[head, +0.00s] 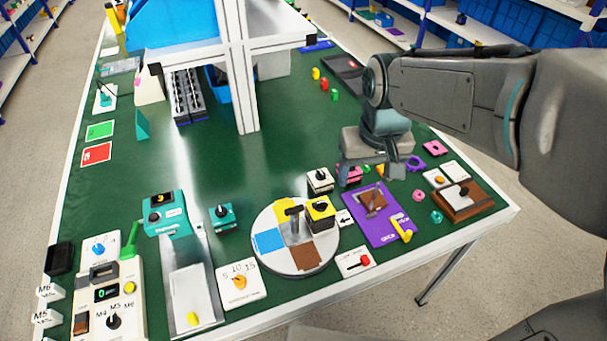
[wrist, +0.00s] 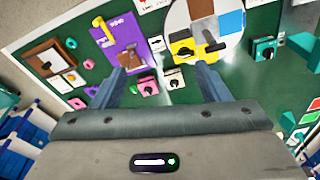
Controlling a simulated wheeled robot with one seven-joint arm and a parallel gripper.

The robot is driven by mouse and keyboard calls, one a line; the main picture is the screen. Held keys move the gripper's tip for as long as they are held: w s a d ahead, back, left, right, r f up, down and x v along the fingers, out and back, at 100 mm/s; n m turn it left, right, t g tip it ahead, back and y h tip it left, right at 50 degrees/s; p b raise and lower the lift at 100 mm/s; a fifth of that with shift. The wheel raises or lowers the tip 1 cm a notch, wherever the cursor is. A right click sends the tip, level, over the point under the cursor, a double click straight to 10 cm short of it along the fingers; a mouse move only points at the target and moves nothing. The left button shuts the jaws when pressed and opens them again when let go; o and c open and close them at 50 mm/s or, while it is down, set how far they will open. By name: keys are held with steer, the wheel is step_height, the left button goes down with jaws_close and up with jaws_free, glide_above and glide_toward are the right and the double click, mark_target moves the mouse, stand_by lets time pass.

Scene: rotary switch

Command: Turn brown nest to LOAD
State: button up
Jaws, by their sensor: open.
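The round white turntable (head: 262,262) lies flat near the front of the table, with blue, yellow and brown sectors and a dark, upright T-shaped handle (head: 293,213) near its middle. Its brown nest (head: 306,257) faces the front edge. The brown also shows at the top of the wrist view (wrist: 200,9). A white card with a black arrow (head: 344,218) lies at the disc's right side; I cannot read a LOAD label. My gripper (head: 368,174) is open and empty, above the table to the right of and behind the turntable. Its fingers show apart in the wrist view (wrist: 163,76).
A yellow switch box (head: 320,210) overlaps the disc's right edge in view; a white one (head: 320,180) stands behind it. A purple board (head: 378,228) and a brown switch block (head: 462,202) are to the right. A dial card (head: 240,284) is left.

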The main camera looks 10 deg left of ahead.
mark_target(294, 208)
steer(key=w+a+f+n+g, duration=0.1)
steer(key=w+a+f, duration=0.1)
steer(key=a, duration=0.5)
steer(key=w+a+f+n+g, duration=0.1)
steer(key=w+a+f+n, duration=0.15)
steer(key=a, duration=0.55)
steer(key=shift+m, duration=0.35)
step_height(294, 208, down, 14)
steer(key=shift+s+d+p, duration=0.1)
steer(key=shift+p, duration=0.45)
steer(key=c, duration=1.4)
